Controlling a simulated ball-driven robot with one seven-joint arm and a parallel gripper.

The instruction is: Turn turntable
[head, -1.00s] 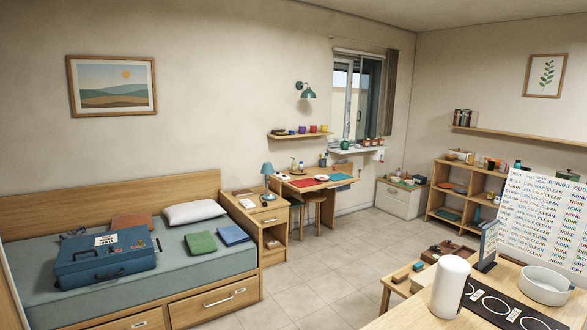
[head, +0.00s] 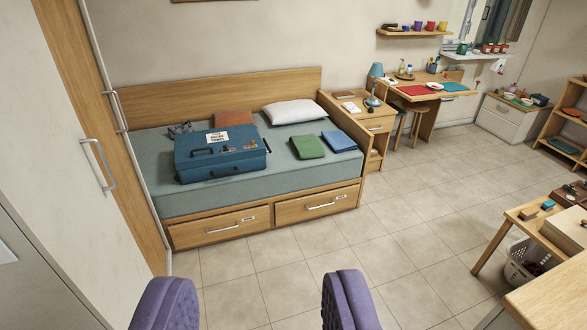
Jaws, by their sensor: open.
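My gripper (head: 260,284) shows at the bottom of the head view as two purple fingers. They stand wide apart with only floor tiles between them. The gripper is open and empty and touches nothing that I can see. I cannot make out a turntable anywhere in this view.
A bed (head: 235,195) with a blue case (head: 222,154) stands ahead, and a tall wardrobe (head: 75,130) is close on the left. A low table (head: 520,219), a basket (head: 522,266) and a wooden worktop (head: 555,300) are at right. The tiled floor (head: 400,230) between is clear.

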